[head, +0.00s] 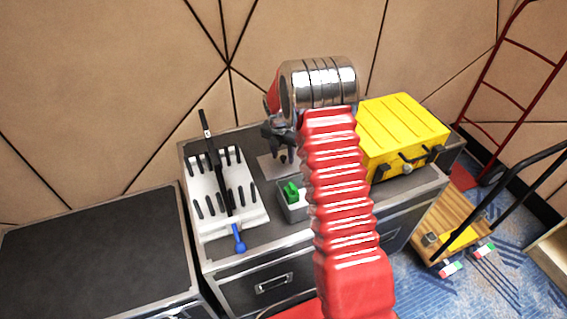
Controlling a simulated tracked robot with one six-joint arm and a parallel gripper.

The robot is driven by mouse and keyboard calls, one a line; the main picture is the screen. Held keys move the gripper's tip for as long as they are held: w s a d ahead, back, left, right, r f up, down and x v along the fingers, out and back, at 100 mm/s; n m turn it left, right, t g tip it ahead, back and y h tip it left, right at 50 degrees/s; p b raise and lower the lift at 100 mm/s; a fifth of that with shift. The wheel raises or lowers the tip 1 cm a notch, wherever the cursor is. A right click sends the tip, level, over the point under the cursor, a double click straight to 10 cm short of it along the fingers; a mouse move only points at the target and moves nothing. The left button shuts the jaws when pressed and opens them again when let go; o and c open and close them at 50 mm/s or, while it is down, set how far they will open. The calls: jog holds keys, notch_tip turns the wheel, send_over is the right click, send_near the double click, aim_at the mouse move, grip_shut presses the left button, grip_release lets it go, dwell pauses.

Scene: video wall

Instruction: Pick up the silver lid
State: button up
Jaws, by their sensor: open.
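A flat silvery-grey piece (267,169), which looks like the silver lid, lies on the dark cabinet top behind a small grey open box (291,211). My arm and gripper hide part of it. A green item (291,192) sits in the box. My dark gripper (282,157) is open, with its fingers pointing down over the flat piece. Nothing shows between the fingers. I cannot tell whether they touch the piece. My red arm covers the right side of the box.
A yellow case (403,132) stands right. A lower dark cabinet (90,255) at left has a bare top. A wooden cart (462,218) and red hand truck (522,95) are at right.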

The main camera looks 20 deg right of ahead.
aim_at(283, 157)
grip_shut()
dwell(0.6)
jog(key=shift+r, duration=0.1)
notch_tip(283, 157, up, 10)
dwell(0.6)
dwell(0.4)
